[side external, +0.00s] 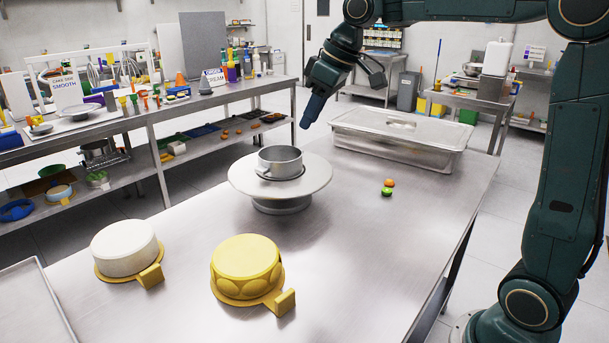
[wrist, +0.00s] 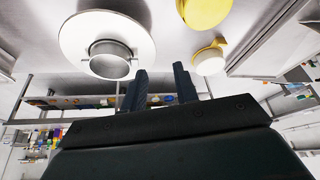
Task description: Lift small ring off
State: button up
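The small ring (side external: 283,167) is a grey metal band with a small tab at its lower left. It stands upright on a round pale turntable (side external: 318,180) and appears to sit on a thin dark disc or base. The ring also shows in the wrist view (wrist: 108,69), on the turntable (wrist: 70,38), left of my fingers. My gripper (side external: 306,122) hangs tilted above and slightly right of the ring, clear of it. In the wrist view my gripper (wrist: 159,70) has two dark fingers apart with nothing between them. The ring's inside is mostly hidden.
A white cake (side external: 124,248) and a yellow cake (side external: 246,258) on gold boards with tabs stand in front. A lidded clear-sided tub (side external: 395,142) stands behind right. Orange and green pieces (side external: 388,188) lie right of the turntable. The table's right side is clear.

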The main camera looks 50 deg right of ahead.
aim_at(270, 177)
jog(key=w+d+f+n, duration=0.2)
jog(key=w+d+f, duration=0.4)
jog(key=w, duration=0.6)
jog(key=d, duration=0.2)
jog(key=shift+w+d+f+n+g+y, duration=0.15)
jog(key=shift+d+n+g+y, duration=0.15)
jog(key=shift+f, duration=0.15)
jog(key=shift+x, duration=6.75)
jog(key=shift+c, duration=0.2)
grip_shut()
